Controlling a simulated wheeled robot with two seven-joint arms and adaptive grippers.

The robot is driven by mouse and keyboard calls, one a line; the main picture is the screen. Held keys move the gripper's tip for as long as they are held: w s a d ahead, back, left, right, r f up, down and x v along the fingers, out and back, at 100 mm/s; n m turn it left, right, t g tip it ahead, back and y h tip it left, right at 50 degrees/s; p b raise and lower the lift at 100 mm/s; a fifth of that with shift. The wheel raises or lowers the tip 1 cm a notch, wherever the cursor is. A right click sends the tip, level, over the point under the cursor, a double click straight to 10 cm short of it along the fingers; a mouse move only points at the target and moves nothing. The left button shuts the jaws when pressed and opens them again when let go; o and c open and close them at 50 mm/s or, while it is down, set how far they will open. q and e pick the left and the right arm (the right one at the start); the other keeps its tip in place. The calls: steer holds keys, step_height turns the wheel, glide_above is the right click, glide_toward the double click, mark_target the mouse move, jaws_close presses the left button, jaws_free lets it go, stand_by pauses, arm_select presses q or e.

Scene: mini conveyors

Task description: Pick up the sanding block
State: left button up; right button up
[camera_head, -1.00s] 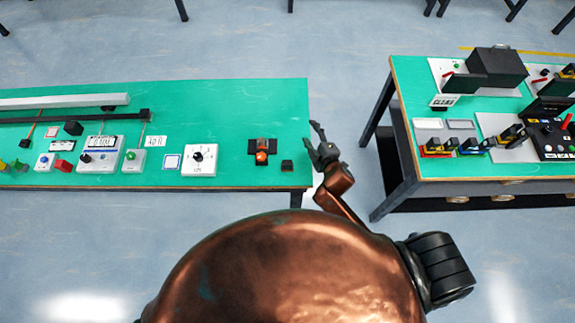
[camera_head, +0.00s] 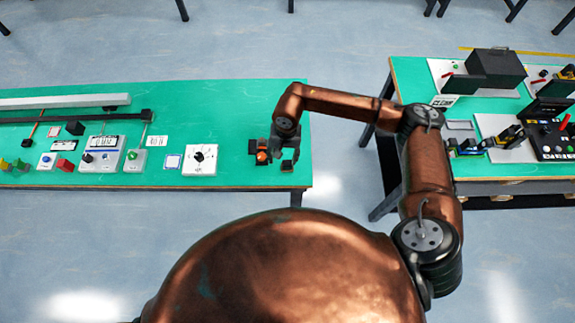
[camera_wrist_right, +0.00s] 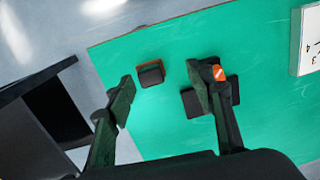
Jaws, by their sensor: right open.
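The sanding block appears to be the small dark block (camera_head: 287,166) near the right end of the left green table. In the right wrist view, the dark block (camera_wrist_right: 150,73) has a brown side and lies between the fingers, nearer the left one and beyond the tips. My right gripper (camera_head: 277,150) is above it, pointing down. The open right gripper also shows in the wrist view (camera_wrist_right: 164,78), with nothing held. I cannot tell its exact height. My left gripper is not in view.
An orange-topped part (camera_head: 262,157) on a dark base stands just left of the block; the right finger partly covers it in the wrist view. A white dial box (camera_head: 199,160) stands farther left. The table's right edge is close. A second table (camera_head: 480,180) stands right.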

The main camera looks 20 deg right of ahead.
mark_target(287, 163)
steer(key=shift+w+d+h, duration=0.2)
steer(key=shift+d, duration=0.3)
steer(key=shift+w+d+h, duration=0.2)
steer(key=shift+d, duration=0.25)
steer(key=shift+d+f, duration=0.2)
steer(key=shift+f, duration=0.15)
steer(key=f, duration=0.7)
steer(key=shift+w+a, duration=0.15)
steer(key=shift+w, duration=0.05)
steer(key=shift+r, duration=0.1)
steer(key=c, duration=1.2)
